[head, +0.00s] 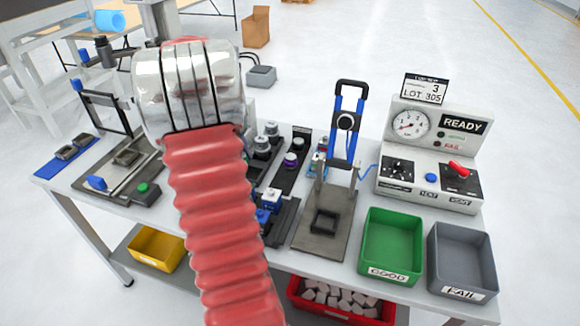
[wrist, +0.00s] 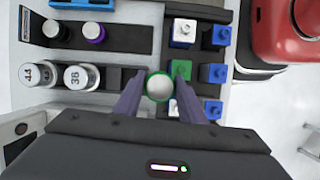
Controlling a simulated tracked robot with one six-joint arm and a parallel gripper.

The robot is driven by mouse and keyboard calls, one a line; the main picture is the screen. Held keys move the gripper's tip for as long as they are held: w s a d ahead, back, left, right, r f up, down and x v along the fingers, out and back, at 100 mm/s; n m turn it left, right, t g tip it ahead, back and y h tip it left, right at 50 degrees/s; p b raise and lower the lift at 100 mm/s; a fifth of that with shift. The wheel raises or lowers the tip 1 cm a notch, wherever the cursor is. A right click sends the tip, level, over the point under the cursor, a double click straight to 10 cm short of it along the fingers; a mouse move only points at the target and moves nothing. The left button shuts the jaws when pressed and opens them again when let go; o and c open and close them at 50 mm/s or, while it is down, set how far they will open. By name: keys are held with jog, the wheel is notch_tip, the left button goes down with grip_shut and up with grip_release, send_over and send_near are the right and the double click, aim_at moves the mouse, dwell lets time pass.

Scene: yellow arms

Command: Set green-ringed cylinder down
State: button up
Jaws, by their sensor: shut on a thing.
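The green-ringed cylinder (wrist: 159,88) shows from above in the wrist view, with a pale round top inside a green ring. My gripper (wrist: 160,90) is shut on it, with one purple-grey finger at each side. Its lower part and what lies under it are hidden, so I cannot tell whether it touches anything. In the head view my red, ribbed arm hides the gripper and the cylinder.
A black rack (wrist: 130,38) holds black- and purple-ringed cylinders. Cylinders marked 44 (wrist: 38,75) and 38 (wrist: 82,76) stand left. A green block (wrist: 181,69) and several blue blocks are right. A press (head: 343,140), green bin (head: 391,240) and grey bin (head: 462,255) stand right.

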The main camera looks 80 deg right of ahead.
jog(key=s+d+n+h, duration=0.3)
jog(key=s+d+n, duration=0.2)
jog(key=s+n, duration=0.4)
jog(key=shift+s+r+n+t+h, duration=0.3)
jog(key=shift+s+n, duration=0.1)
jog(key=shift+s, duration=0.4)
jog(key=shift+f, duration=0.2)
send_over(287, 183)
jog(key=w, duration=0.2)
jog(key=shift+s+a+f, duration=0.1)
jog(key=shift+a+f, duration=0.05)
jog(key=shift+f, duration=0.85)
jog(key=shift+s+a+f, duration=0.1)
jog(key=shift+a+f, duration=0.05)
jog(key=shift+f, duration=0.85)
jog(key=shift+s+a+f, duration=0.1)
jog(key=shift+a+f, duration=0.05)
jog(key=shift+f, duration=0.85)
jog(key=shift+f, duration=0.15)
jog(key=shift+f, duration=1.75)
